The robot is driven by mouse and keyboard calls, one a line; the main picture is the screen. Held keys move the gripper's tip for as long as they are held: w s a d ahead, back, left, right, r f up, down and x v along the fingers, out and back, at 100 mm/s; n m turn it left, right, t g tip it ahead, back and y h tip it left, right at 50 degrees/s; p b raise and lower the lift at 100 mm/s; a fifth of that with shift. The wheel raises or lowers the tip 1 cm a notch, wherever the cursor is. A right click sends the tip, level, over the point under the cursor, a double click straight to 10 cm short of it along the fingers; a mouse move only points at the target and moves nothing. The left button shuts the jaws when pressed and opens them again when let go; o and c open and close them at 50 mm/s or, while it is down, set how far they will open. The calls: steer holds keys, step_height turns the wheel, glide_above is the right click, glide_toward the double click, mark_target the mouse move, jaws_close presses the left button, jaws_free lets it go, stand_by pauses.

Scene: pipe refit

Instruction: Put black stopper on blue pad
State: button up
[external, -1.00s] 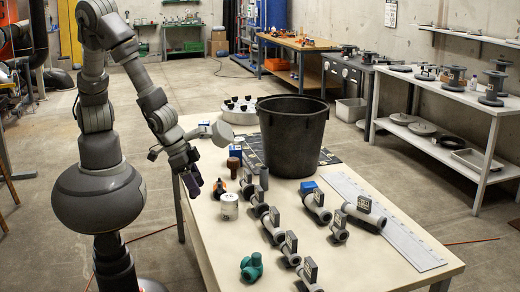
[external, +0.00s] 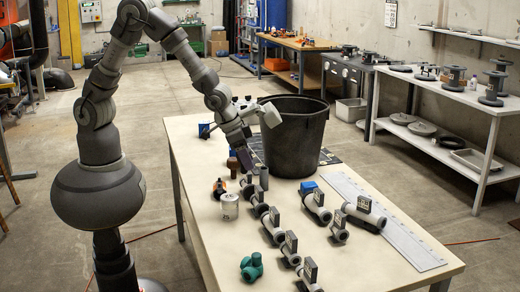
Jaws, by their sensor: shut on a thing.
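Several small black tops (external: 248,98) show at the back, behind my forearm, where a white round holder is mostly hidden. A small blue block (external: 205,130) sits at the table's back left edge and a blue piece (external: 308,187) lies right of the bin's front. I cannot tell which blue thing is the pad.
A big black bin (external: 292,140) stands close right of my gripper on a dark mat (external: 328,156). A teal fitting (external: 252,267) lies at the front.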

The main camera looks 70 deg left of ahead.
steer(key=w+a+n, duration=0.1)
steer(key=w+a, duration=0.8)
steer(key=b, duration=0.3)
glide_above(312, 184)
step_height(312, 184, down, 7)
steer(key=shift+a+r, duration=0.1)
steer(key=shift+r, duration=0.05)
step_height(312, 184, down, 4)
steer(key=shift+r+b, duration=0.2)
steer(key=shift+b, duration=0.45)
steer(key=shift+r, duration=0.15)
steer(key=o, duration=1)
steer(key=shift+o, duration=0.2)
